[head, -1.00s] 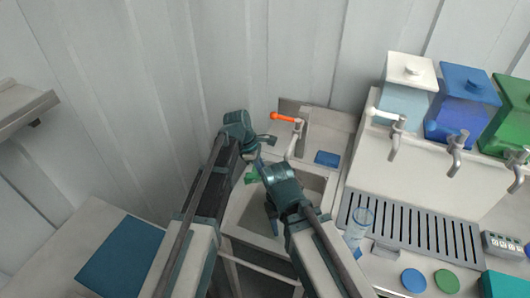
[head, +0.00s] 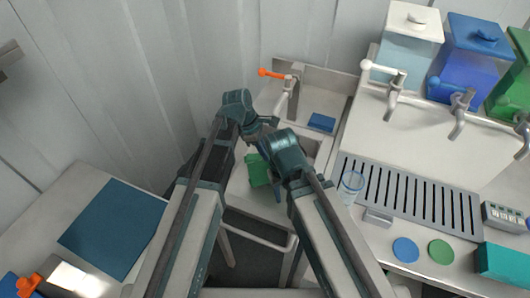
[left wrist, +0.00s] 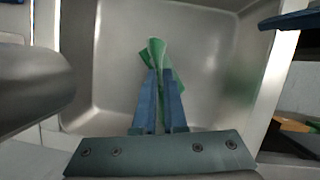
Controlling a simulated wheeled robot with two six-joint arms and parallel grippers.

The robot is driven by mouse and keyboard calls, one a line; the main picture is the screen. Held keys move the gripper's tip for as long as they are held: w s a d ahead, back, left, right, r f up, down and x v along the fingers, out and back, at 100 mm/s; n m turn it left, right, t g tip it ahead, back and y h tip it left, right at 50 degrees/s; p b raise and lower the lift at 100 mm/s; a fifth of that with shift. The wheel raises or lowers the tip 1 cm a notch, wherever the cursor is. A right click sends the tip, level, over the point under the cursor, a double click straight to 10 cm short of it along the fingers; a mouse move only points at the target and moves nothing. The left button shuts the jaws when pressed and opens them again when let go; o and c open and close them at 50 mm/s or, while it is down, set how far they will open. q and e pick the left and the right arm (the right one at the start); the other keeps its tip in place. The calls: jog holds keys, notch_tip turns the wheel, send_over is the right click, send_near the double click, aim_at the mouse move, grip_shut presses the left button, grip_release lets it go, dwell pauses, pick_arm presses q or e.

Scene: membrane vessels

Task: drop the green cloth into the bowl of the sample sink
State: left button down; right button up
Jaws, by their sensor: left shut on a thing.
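The green cloth (head: 258,170) hangs from my left gripper (left wrist: 159,78), whose blue fingers are shut on it. In the left wrist view the crumpled cloth (left wrist: 156,50) stands out past the fingertips, with the grey bowl of the sample sink (left wrist: 220,60) behind it. In the head view the sink (head: 240,195) lies beneath my two arms, which hide much of its bowl. My right gripper (head: 277,188) is beside the cloth, on its right; its fingers are mostly hidden, so I cannot tell whether it is open.
A tap with an orange lever (head: 272,73) stands at the back of the sink, with a blue block (head: 322,122) near it. A clear cup (head: 351,186) stands by the slotted drain (head: 410,200) on the right. A table with a blue mat (head: 115,228) is on the left.

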pick_arm(q)
notch_tip(320, 180, down, 4)
jog(key=b, duration=0.3)
pick_arm(e)
notch_tip(320, 180, down, 4)
jog(key=shift+r, duration=0.1)
pick_arm(q)
jog(key=shift+r, duration=0.1)
grip_release()
dwell(0.4)
jog(key=shift+r, duration=0.1)
pick_arm(e)
jog(key=shift+r, duration=0.1)
pick_arm(q)
jog(key=r+y+p, duration=0.1)
jog(key=r+p, duration=0.1)
jog(key=p, duration=0.1)
jog(key=a+r+y+p, duration=0.1)
jog(key=r+p, duration=0.2)
jog(key=p, duration=0.1)
jog(key=shift+a+r, duration=0.1)
jog(key=shift+r, duration=0.25)
pick_arm(e)
notch_tip(320, 180, up, 7)
pick_arm(q)
jog(key=shift+w, duration=0.1)
